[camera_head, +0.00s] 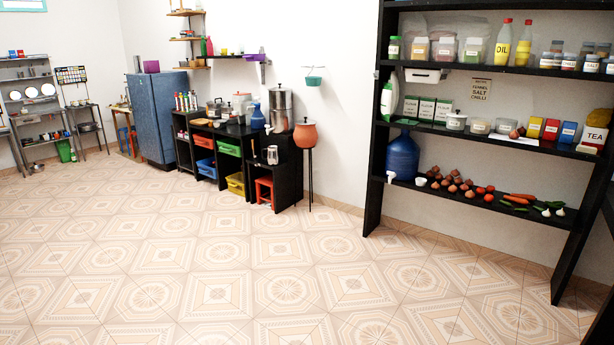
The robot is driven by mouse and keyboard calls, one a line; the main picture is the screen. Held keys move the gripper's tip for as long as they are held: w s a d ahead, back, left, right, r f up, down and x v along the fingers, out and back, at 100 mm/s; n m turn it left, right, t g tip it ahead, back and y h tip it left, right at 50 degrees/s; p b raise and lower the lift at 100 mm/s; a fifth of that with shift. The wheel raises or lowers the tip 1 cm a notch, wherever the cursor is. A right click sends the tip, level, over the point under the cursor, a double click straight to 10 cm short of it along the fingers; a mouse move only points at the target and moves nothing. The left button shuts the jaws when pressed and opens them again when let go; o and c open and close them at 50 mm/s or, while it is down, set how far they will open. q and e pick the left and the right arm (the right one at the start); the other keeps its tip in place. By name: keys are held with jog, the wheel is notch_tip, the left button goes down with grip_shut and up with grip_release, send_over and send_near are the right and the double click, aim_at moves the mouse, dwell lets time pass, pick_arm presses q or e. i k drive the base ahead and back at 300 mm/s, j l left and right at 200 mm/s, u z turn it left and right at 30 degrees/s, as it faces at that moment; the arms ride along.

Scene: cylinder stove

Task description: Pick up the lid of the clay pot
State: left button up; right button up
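An orange-brown clay pot (305,136) stands on a tall thin black stand (310,180) near the back wall, right of a black shelf unit. A small lid (305,121) sits on top of the pot; its details are too small to tell. Neither of my grippers shows in the head view.
A low black shelf unit (283,181) with coloured baskets and a steel dispenser (281,108) stands just left of the pot. A tall black rack (373,185) with food containers stands at the right. A blue cabinet (158,115) is further left. The tiled floor (215,270) is clear.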

aim_at(305, 122)
jog(key=i+u, duration=0.4)
jog(key=i, duration=2.5)
jog(key=j, duration=0.1)
